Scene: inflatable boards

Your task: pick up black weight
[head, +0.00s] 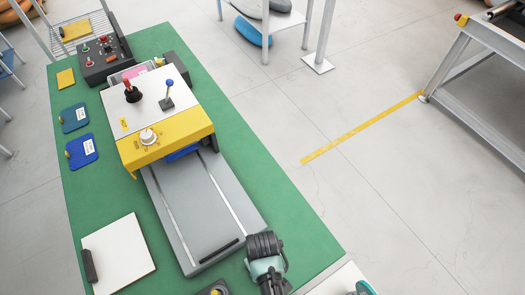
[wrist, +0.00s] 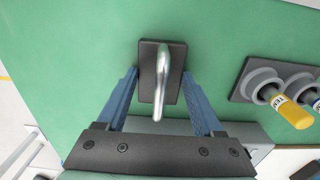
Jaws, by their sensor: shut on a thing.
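The black weight (wrist: 147,58) is a dark rectangular block with a curved silver handle, in the upper middle of the wrist view over the green table top. My gripper (wrist: 161,82) has its two blue fingers on either side of the block, closed against its left and right sides. I cannot tell whether the block touches the table or hangs just above it. In the head view the end of my arm is at the bottom, right of the middle, and the weight cannot be made out there.
The green table (head: 285,222) holds a grey and yellow machine (head: 165,115) with a long grey bed (head: 200,205), and a white board (head: 122,255).

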